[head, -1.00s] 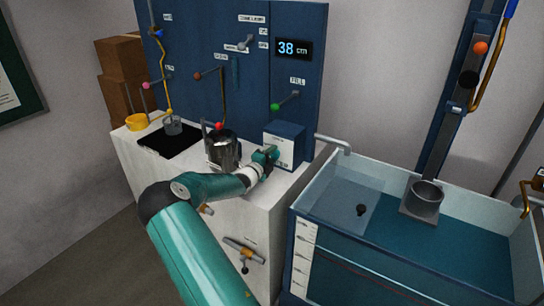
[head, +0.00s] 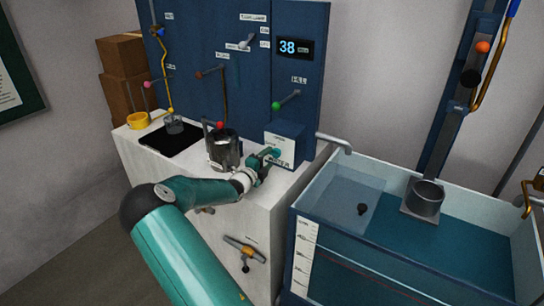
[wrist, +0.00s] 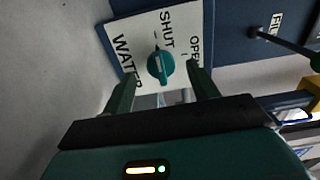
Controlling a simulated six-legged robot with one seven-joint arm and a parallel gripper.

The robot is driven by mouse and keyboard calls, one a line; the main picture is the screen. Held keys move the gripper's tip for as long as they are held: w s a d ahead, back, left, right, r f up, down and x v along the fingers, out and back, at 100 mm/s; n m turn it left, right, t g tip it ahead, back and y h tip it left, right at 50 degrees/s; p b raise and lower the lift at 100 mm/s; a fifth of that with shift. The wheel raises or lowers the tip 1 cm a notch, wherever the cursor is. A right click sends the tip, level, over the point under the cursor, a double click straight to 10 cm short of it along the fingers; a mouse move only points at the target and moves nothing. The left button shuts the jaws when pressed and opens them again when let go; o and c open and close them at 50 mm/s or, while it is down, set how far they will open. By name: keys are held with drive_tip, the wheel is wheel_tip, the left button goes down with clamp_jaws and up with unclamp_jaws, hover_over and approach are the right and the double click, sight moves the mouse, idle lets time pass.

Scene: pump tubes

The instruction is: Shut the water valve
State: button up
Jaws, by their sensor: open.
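The water valve is a round teal knob (wrist: 160,64) on a white plate (wrist: 138,32) lettered WATER, SHUT and OPEN. In the head view the plate is the front of a blue box (head: 286,136) on the white cabinet, and the knob is partly covered by my gripper. My gripper (wrist: 161,74) is open, its two fingers on either side of the knob just short of it, with a gap visible on each side. Nothing is held.
A spout (head: 333,141) reaches over the water tank (head: 450,250) at right. A green-knobbed FILL lever (head: 286,101) is above the box. A lever handle (head: 244,250) is on the cabinet front.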

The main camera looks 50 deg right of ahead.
drive_tip(key=a, duration=0.6)
drive_tip(key=s+a, duration=0.1)
drive_tip(key=a, duration=0.2)
drive_tip(key=shift+a, duration=0.2)
drive_tip(key=shift+s+a+r+m, duration=0.15)
drive_tip(key=shift+s+m, duration=0.05)
drive_tip(key=shift+m, duration=0.3)
drive_tip(key=s+a+r+n+t+y, duration=0.1)
drive_tip(key=s+a+r+n+y, duration=0.5)
drive_tip(key=a+n, duration=0.6)
drive_tip(key=s+a+r+n+t+y, duration=0.1)
drive_tip(key=s+a+r+n+y, duration=0.5)
drive_tip(key=a+n, duration=0.6)
drive_tip(key=s+a+r+n+t+y, duration=0.2)
drive_tip(key=s+a+r+n+y, duration=0.4)
drive_tip(key=a+n, duration=0.5)
drive_tip(key=s+a, duration=0.2)
drive_tip(key=a, duration=0.7)
drive_tip(key=shift+s+a+n, duration=0.15)
drive_tip(key=shift+s+n, duration=0.25)
